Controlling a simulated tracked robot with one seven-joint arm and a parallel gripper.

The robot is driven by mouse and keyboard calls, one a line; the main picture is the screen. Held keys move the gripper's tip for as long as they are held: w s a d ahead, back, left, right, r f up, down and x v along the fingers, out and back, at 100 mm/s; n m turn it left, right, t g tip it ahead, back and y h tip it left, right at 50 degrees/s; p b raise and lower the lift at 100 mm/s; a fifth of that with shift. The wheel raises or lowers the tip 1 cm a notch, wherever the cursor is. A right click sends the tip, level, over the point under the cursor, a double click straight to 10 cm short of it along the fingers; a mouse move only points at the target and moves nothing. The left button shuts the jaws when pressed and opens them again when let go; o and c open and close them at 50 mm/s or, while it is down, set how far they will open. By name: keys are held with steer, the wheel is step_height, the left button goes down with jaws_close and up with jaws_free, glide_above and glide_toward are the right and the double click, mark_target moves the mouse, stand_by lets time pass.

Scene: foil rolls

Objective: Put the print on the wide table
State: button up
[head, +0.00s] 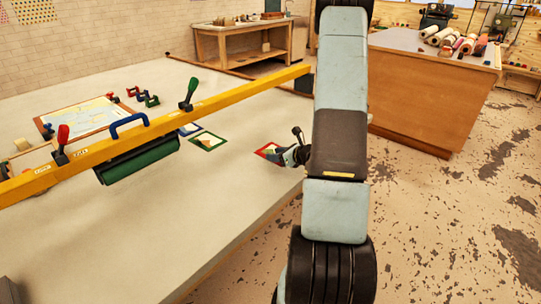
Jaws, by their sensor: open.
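A small red-bordered print (266,150) lies flat near the right edge of the large pale table (240,97). A green-bordered print (208,142) and a blue-bordered one (188,129) lie to its left. The blue one is partly hidden by the yellow beam. My gripper (285,155) is low over the table at the red-bordered print's right side and covers part of it. It is open; the fingers are small and partly hidden by my arm, and I cannot tell whether they touch the print.
A yellow beam (235,97) with clamps spans the pale table, with a green roller (140,160) beside it. A brown-sided table (430,92) with several rolls stands at the back right. A wooden workbench (240,42) stands behind. The speckled floor (430,220) at right is open.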

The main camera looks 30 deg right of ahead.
steer(key=v, duration=0.8)
steer(key=shift+s+r, duration=0.1)
steer(key=s+a+r+n+g+y, duration=0.2)
steer(key=s+a+r+n+g, duration=0.15)
steer(key=a+r+n, duration=0.6)
steer(key=s+a+r+n+g+y, duration=0.2)
steer(key=a+r+n+g+y, duration=0.15)
steer(key=a+r+n, duration=0.6)
steer(key=s+a+r+n+h, duration=0.2)
steer(key=s+r+n+h, duration=0.3)
steer(key=s, duration=0.3)
steer(key=s+a+r+n+h, duration=0.2)
steer(key=s+r+n+h, duration=0.3)
steer(key=s+r+n, duration=0.1)
steer(key=shift+s+a+n, duration=0.4)
steer(key=shift+s+n, duration=0.5)
steer(key=shift+n, duration=0.1)
